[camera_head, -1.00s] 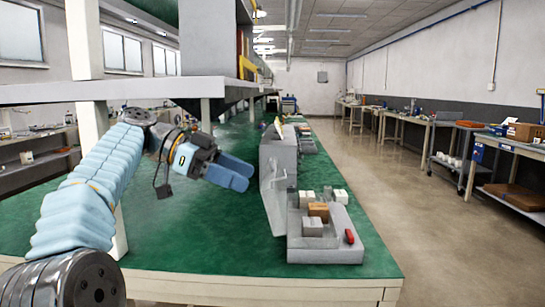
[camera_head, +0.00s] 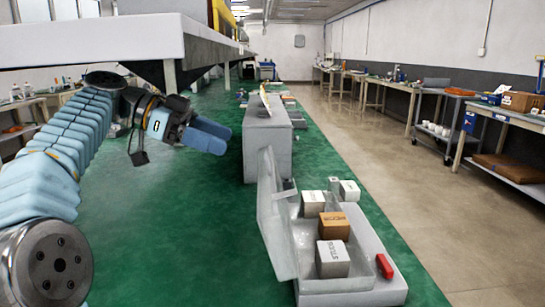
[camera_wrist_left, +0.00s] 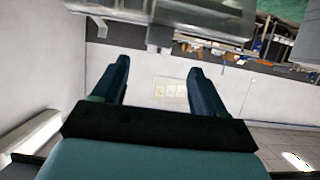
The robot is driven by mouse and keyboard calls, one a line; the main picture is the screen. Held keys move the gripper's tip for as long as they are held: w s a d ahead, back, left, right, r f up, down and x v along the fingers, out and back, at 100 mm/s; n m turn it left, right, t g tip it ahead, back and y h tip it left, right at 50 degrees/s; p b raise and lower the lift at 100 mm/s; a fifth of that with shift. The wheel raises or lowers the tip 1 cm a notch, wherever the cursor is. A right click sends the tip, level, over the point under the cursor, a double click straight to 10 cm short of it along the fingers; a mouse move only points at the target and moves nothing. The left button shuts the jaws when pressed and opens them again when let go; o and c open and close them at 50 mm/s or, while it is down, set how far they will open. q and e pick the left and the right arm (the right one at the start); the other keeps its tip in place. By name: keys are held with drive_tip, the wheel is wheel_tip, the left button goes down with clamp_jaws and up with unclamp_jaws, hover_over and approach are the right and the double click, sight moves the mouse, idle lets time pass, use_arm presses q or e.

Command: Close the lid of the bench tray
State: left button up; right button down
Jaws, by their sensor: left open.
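The bench tray (camera_head: 345,292) is a grey open tray at the right edge of the green bench top. Its lid (camera_head: 274,222) stands raised along the tray's left side, so the tray is open. Inside are an orange-brown box (camera_head: 334,226) and white boxes (camera_head: 333,259); a red piece (camera_head: 384,266) is at its near right corner. My left gripper (camera_head: 212,136) is open and empty above the bench, left of the lid and farther back, apart from it. The left wrist view shows its two blue fingers (camera_wrist_left: 155,82) spread with nothing between them. My right gripper is not in view.
A grey block-shaped housing (camera_head: 267,143) stands on the bench just behind the tray. A pale shelf (camera_head: 120,45) overhangs the bench at the upper left. The green bench top (camera_head: 180,220) is clear left of the tray. An open aisle lies to the right.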

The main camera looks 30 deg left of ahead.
use_arm(q)
drive_tip(key=b+x, duration=0.1)
drive_tip(key=x, duration=1.1)
drive_tip(key=shift+d, duration=0.2)
drive_tip(key=shift+f, duration=0.15)
drive_tip(key=shift+c, duration=0.4)
clamp_jaws()
